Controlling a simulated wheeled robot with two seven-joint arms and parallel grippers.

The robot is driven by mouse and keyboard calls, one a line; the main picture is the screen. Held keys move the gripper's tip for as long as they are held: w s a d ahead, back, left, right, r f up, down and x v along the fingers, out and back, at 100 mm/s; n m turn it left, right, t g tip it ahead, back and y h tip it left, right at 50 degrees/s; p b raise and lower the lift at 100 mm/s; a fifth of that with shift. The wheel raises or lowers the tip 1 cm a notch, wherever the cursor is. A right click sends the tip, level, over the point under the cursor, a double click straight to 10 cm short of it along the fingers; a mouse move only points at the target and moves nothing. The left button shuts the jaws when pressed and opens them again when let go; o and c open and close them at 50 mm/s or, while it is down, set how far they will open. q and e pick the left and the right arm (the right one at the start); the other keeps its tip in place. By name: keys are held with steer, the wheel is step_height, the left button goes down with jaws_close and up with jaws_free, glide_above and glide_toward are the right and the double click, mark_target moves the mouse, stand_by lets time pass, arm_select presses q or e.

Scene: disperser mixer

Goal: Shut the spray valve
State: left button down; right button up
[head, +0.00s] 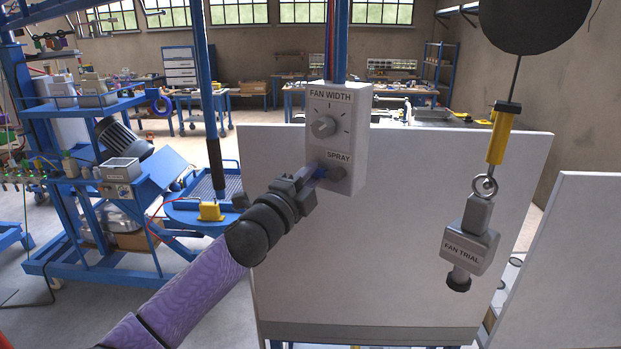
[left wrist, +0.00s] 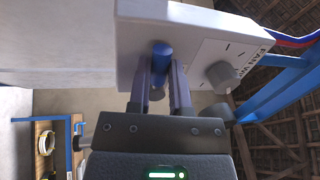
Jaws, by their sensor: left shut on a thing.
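A grey control box (head: 353,120) hangs on a blue post and carries the labels "FAN WIDTH" and "SPRAY". The spray valve (head: 337,173) is low on its front, below the "SPRAY" label, with a short blue handle. My left gripper (head: 316,174) reaches up to it from the lower left and partly covers the handle. In the left wrist view, the two fingers of my left gripper (left wrist: 163,85) are closed around the blue handle (left wrist: 161,52) against the box face. My right gripper is not in view.
The fan width knob (head: 323,126) sits just above the valve; it also shows in the left wrist view (left wrist: 221,76). A large white panel (head: 420,240) stands behind. A "FAN TRIAL" unit (head: 470,242) hangs at the right. A blue machine (head: 110,200) stands at the left.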

arm_select(q)
steer(key=shift+r+m, duration=0.25)
steer(key=shift+m, duration=0.45)
steer(key=c, duration=0.5)
jaws_free()
steer(key=shift+c, duration=0.2)
